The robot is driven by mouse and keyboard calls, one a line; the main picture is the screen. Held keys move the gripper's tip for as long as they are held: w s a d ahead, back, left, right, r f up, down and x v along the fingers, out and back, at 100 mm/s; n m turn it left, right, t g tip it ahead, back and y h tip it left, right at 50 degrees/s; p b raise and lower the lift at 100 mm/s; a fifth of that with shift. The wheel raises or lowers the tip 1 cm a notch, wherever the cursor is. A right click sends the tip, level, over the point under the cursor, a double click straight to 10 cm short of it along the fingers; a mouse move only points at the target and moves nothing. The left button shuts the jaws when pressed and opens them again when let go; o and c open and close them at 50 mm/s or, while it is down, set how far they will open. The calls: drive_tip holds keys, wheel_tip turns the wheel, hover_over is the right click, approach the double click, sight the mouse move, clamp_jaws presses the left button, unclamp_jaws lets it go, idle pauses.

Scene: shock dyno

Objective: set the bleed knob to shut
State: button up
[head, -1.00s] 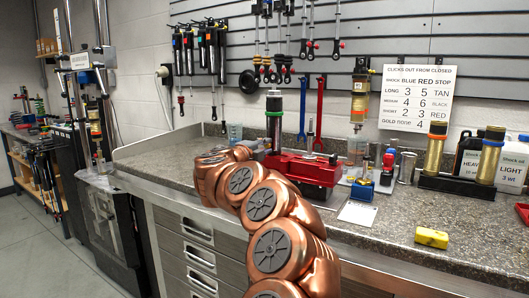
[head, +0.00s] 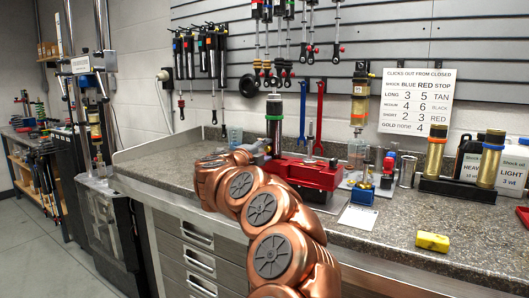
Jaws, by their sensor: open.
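No part in the head view can be told for certain as the bleed knob, so its setting cannot be read. A shock body with a green ring (head: 274,118) stands upright at the red vise (head: 312,174) on the bench. My gripper's fingers are hidden beyond my wrist.
Gold cylinders in a black stand (head: 457,188) and oil bottles (head: 511,165) are at the right. Two wrenches (head: 319,112) hang behind the vise.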

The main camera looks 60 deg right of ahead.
drive_tip(key=a, duration=1.2)
drive_tip(key=shift+s, duration=0.3)
